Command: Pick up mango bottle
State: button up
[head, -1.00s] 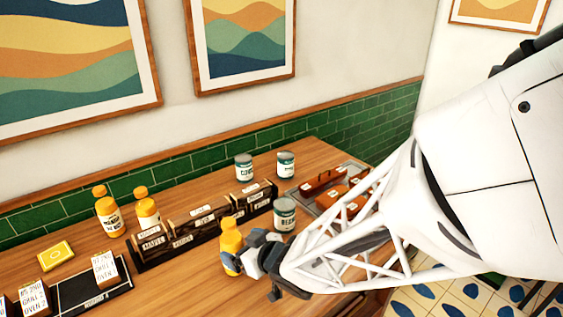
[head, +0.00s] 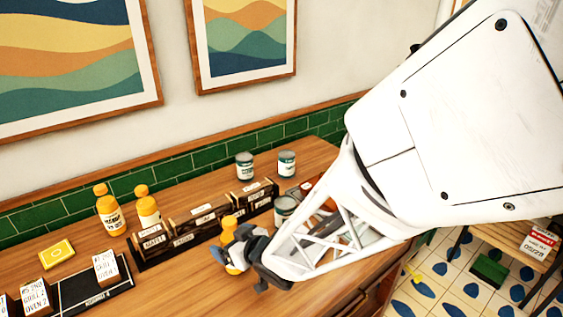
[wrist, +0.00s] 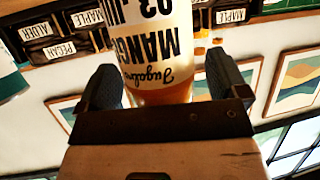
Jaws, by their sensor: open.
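The mango bottle (head: 229,223), orange-yellow with a cap, stands on the wooden table in front of the dark labelled rack. In the wrist view the bottle (wrist: 157,45) appears upside down, its white label reading MANGO, between my two dark fingers. My gripper (head: 243,249) is open around the bottle's body and hides much of it in the head view. In the wrist view my gripper (wrist: 165,82) has a finger on each side, with a small gap at the right; contact at the left is unclear.
The dark rack (head: 187,238) with labelled compartments stands just behind the bottle. Two similar orange bottles (head: 109,212) stand at its left end. Grey-green cans (head: 244,166) stand behind it, another (head: 284,208) at its right. A black tray (head: 82,297) lies front left.

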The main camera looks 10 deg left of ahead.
aim_at(231, 230)
jog(key=shift+a, duration=0.1)
jog(key=shift+c, duration=0.3)
jog(key=c, duration=1.2)
jog(key=shift+r, duration=0.85)
notch_tip(231, 230, up, 2)
jog(key=s+d, duration=0.3)
jog(key=s, duration=0.1)
jog(key=s+d, duration=0.3)
jog(key=s, duration=0.1)
jog(key=s+d+r, duration=0.1)
jog(key=s+d, duration=0.2)
jog(key=s, duration=0.1)
jog(key=shift+s+d+r, duration=0.1)
jog(key=shift+s+d, duration=0.15)
jog(key=shift+d, duration=0.1)
